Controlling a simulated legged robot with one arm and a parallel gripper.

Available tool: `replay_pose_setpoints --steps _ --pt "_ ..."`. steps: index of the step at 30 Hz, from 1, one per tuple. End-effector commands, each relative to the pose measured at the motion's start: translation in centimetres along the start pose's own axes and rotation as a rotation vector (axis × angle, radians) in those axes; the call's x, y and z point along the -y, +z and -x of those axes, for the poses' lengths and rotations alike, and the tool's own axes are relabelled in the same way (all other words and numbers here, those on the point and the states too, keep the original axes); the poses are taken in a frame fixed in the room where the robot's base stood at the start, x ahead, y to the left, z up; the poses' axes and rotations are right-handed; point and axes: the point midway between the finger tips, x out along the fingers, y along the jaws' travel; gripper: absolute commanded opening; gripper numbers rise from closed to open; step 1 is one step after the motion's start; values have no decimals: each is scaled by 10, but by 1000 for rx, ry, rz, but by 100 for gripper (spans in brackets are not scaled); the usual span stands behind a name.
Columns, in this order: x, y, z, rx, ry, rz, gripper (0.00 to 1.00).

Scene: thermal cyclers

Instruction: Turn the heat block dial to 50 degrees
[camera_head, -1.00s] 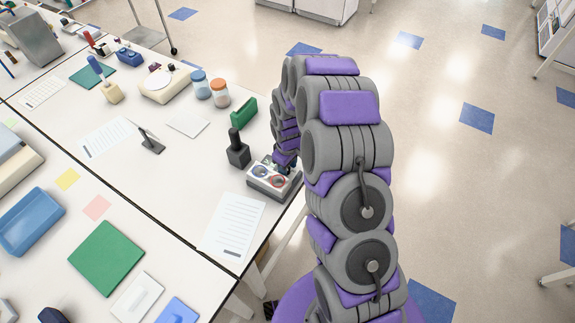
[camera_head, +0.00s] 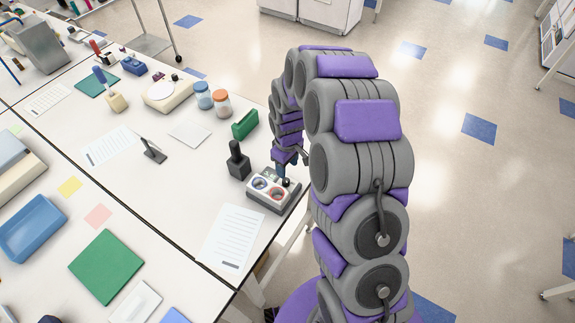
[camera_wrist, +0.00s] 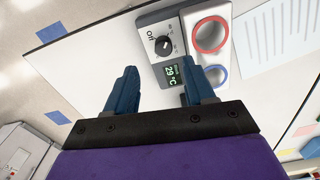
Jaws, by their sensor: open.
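The heat block (camera_head: 273,190) is a grey and white box near the table's right edge, with a blue-ringed and a red-ringed well on top. In the wrist view the heat block (camera_wrist: 176,18) shows a black dial (camera_wrist: 164,46) with an "Off" mark beside it. Its small green display (camera_wrist: 173,74) reads 29 °C. My gripper (camera_wrist: 155,78) is open and empty, with two blue fingers. The dial lies beyond the fingertips, between their lines and nearer the right finger; they look apart from it. In the head view my gripper (camera_head: 281,170) is just above the block's far side, partly hidden.
A black tool in a dark stand (camera_head: 238,162) is just left of the heat block. A green rack (camera_head: 245,125) is behind it. A printed sheet (camera_head: 232,238) lies in front. The floor right of the table is open.

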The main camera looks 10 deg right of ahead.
Motion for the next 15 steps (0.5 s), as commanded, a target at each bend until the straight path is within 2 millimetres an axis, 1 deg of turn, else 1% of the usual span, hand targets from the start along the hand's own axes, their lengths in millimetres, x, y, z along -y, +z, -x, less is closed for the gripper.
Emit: replay_pose_setpoints --steps 2,5,8,9,11,12,15 --pt "-1 0 0 1 0 -8 54" --pt "-9 1 0 13 -2 -58 54" --pt "-24 1 1 35 -8 -170 54" --pt "-32 1 2 45 -11 -228 54" --pt "-42 2 4 67 -22 -322 54" --pt "-49 1 6 74 -28 -386 54" --pt "-61 0 13 103 -51 -537 54"
